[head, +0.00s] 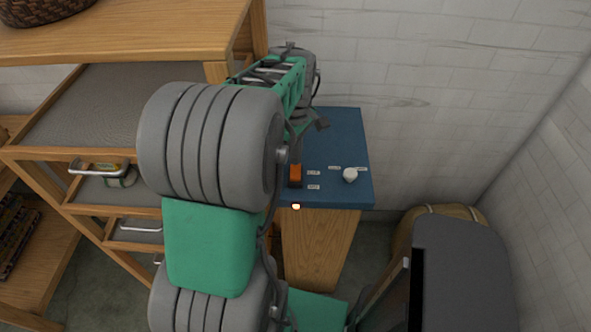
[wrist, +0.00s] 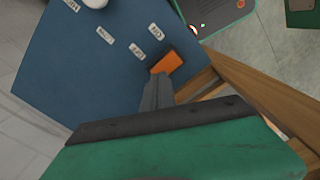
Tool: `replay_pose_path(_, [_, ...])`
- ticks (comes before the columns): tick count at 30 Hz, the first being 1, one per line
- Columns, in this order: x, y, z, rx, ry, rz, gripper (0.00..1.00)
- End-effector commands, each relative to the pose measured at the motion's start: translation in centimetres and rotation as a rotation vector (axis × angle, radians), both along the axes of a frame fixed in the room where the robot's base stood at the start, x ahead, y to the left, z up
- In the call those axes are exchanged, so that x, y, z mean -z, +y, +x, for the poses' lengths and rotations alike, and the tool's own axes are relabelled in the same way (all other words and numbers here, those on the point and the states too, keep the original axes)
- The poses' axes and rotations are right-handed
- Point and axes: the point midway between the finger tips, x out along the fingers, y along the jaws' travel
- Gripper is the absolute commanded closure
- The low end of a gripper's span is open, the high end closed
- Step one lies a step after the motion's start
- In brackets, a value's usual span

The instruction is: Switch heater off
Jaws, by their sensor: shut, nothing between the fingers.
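An orange rocker switch (head: 295,175) sits on a blue panel (head: 342,130) on top of a wooden stand. A small light (head: 296,206) glows at the panel's front edge below the switch. A white knob (head: 350,175) stands to the right. In the wrist view my gripper (wrist: 157,84) is shut and empty, its tips just beside the orange switch (wrist: 168,62); I cannot tell whether they touch. In the head view my arm reaches over the panel's left side and hides part of it.
A wooden shelf unit (head: 245,40) with a wicker basket (head: 40,10) and drawers stands at the left. White brick walls close off the back and right. A tan rounded thing (head: 450,212) is at the lower right.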

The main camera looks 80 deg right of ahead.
Motion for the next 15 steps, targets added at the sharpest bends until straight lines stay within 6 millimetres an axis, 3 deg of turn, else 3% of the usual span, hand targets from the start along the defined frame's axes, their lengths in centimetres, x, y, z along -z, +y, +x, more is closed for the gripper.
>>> replay_pose_path(15, [0.63, 0.01, 0.0, 0.0, 0.0, 0.001, 1.0])
